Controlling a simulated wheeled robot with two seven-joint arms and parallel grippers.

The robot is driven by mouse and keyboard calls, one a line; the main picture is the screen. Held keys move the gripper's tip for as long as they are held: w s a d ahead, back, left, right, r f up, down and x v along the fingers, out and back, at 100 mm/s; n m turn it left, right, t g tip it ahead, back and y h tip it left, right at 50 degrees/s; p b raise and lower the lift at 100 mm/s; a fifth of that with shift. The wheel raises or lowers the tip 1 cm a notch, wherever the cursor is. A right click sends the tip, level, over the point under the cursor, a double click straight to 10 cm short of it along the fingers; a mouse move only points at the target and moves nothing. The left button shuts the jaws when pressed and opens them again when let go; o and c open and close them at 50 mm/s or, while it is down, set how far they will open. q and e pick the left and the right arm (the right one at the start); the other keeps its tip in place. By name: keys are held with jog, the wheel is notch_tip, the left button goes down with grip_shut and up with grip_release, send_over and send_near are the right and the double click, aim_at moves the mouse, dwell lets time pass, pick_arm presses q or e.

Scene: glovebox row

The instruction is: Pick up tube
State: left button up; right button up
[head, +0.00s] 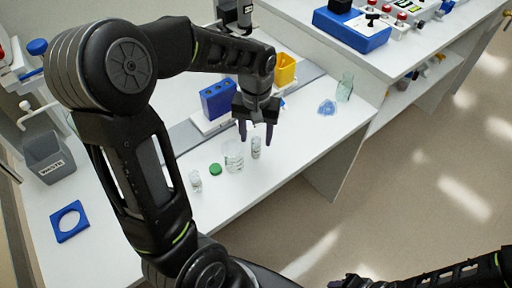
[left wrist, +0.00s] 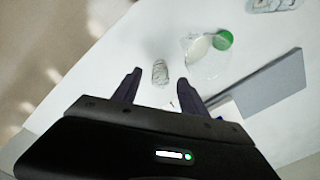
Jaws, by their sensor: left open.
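A small clear tube (head: 256,148) stands on the white bench just below my left gripper (head: 256,136) in the head view. The tube also shows in the left wrist view (left wrist: 160,72), beyond the gap between the fingers and nearer the left one. My left gripper (left wrist: 158,86) is open and empty, with its two dark fingers apart. They do not appear to touch the tube. My right arm shows at the bottom right of the head view; its jaws are cut off or too small to read.
A clear beaker (head: 233,156) stands close left of the tube, with a green cap (head: 215,169) and another small vial (head: 195,181) farther left. A blue rack (head: 218,99) and yellow bin (head: 285,70) are behind. A blue ring plate (head: 69,221) and grey waste bin (head: 48,157) sit left.

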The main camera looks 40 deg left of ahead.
aim_at(255, 140)
pick_arm(q)
notch_tip(255, 140, down, 3)
jog(key=shift+f, duration=0.15)
jog(key=shift+c, duration=0.5)
grip_shut()
dwell(0.4)
